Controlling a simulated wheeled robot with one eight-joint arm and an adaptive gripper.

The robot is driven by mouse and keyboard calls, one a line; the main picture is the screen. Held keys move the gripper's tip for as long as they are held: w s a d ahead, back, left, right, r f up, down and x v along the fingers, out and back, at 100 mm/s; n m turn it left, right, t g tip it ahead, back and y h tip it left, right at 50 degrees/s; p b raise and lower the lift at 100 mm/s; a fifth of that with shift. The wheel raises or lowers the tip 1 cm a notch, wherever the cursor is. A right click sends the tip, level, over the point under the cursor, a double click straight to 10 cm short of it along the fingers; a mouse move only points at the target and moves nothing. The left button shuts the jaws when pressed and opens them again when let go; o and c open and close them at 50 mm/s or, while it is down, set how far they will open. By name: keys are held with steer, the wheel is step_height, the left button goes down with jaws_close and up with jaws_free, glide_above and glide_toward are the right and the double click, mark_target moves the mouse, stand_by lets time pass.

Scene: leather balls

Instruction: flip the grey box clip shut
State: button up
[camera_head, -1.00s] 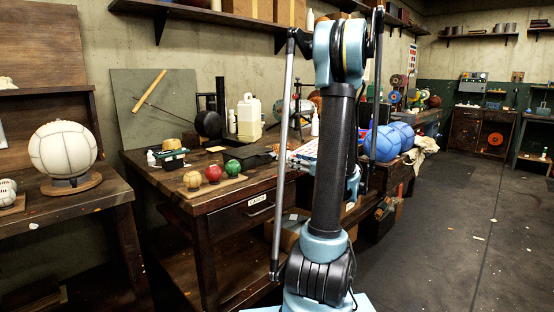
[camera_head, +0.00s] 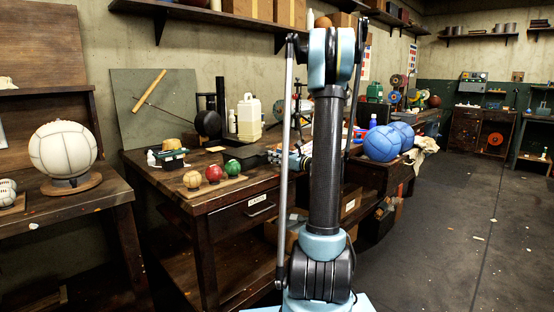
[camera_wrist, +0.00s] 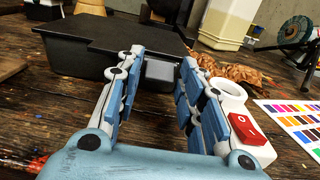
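In the wrist view a black box (camera_wrist: 75,58) with a flat dark lid (camera_wrist: 112,30) stands on the wooden bench. A small grey clip (camera_wrist: 160,72) is at the box's front side, seen in the gap between my fingers. I cannot tell whether the clip is latched. My gripper (camera_wrist: 162,61) is open and empty, with one finger on each side of the clip in the picture. Contact with the box or clip cannot be made out.
Right of my gripper lie a white device with a red switch (camera_wrist: 246,128), a brown bundle (camera_wrist: 228,70) and a colour chart (camera_wrist: 295,122). A white container (camera_wrist: 226,20) stands behind. Three small balls on a board (camera_head: 214,182) sit near the bench's front edge.

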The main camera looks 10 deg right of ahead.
steer(key=c, duration=0.8)
steer(key=shift+w+a+r+g+h, duration=0.2)
steer(key=shift+r+g+h, duration=0.2)
steer(key=shift+g, duration=0.15)
steer(key=shift+w+a+r+g+h, duration=0.15)
steer(key=shift+r+g+h, duration=0.1)
steer(key=shift+g+h, duration=0.25)
steer(key=shift+w+a+r+g+h, duration=0.2)
steer(key=shift+w+r+g+h, duration=0.15)
steer(key=shift+g+h, duration=0.45)
steer(key=o, duration=0.8)
